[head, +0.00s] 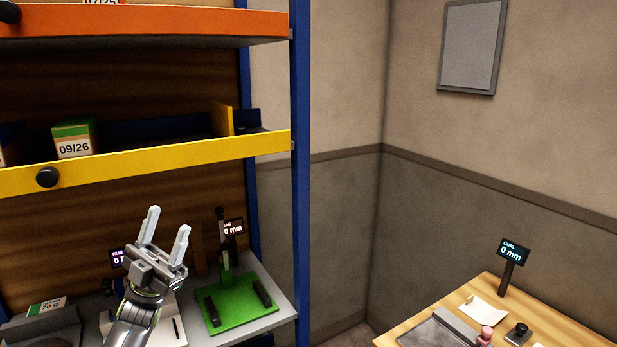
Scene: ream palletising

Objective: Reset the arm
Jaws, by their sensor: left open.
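My left gripper (167,227) is in the lower left of the head view, raised in front of the shelving rack. Its two pale fingers point up and stand apart, with nothing between them. Its arm comes up from the bottom edge and covers part of the grey lower shelf (268,333). My right gripper is not in the head view.
The rack has a yellow-edged shelf (220,153) with a box marked 09/26 (73,140), and an orange-edged shelf (180,24) above. A green fixture (238,305) stands right of my gripper. A wooden table (560,332) with a CURL display (512,253) is at right.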

